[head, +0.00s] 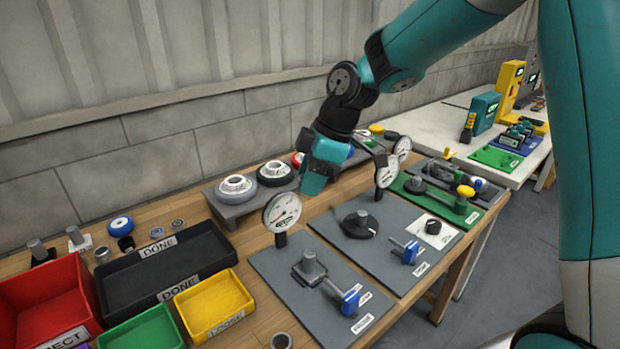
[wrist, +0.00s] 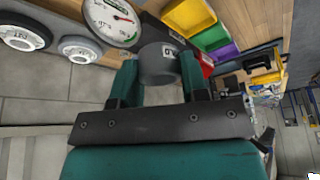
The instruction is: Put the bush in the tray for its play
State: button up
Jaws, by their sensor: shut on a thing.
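My gripper (wrist: 158,88) is shut on a grey cylindrical bush (wrist: 157,65) with a small white label, seen between the fingers in the wrist view. In the head view my gripper (head: 314,190) is above the bench behind the front grey plate, and the bush is hidden. A dial gauge (head: 283,212) stands left of my gripper; it also shows close by in the wrist view (wrist: 112,20), its reading too small to tell. At the left are a yellow tray (head: 248,307) marked LOOSE, a green tray (head: 177,325) and a red tray (head: 92,290) whose label is partly cut off.
A black DONE tray (head: 232,247) lies behind the green and yellow trays. A grey plate with a post and blue-handled clamp (head: 350,302) is at front. A grey stand with wheels (head: 230,208) is along the wall. Bare wood shows between trays and plate.

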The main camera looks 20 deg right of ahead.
aim_at(300, 179)
jog(key=shift+r+p, duration=1.55)
jog(key=shift+r, duration=0.75)
jog(key=shift+f, duration=0.15)
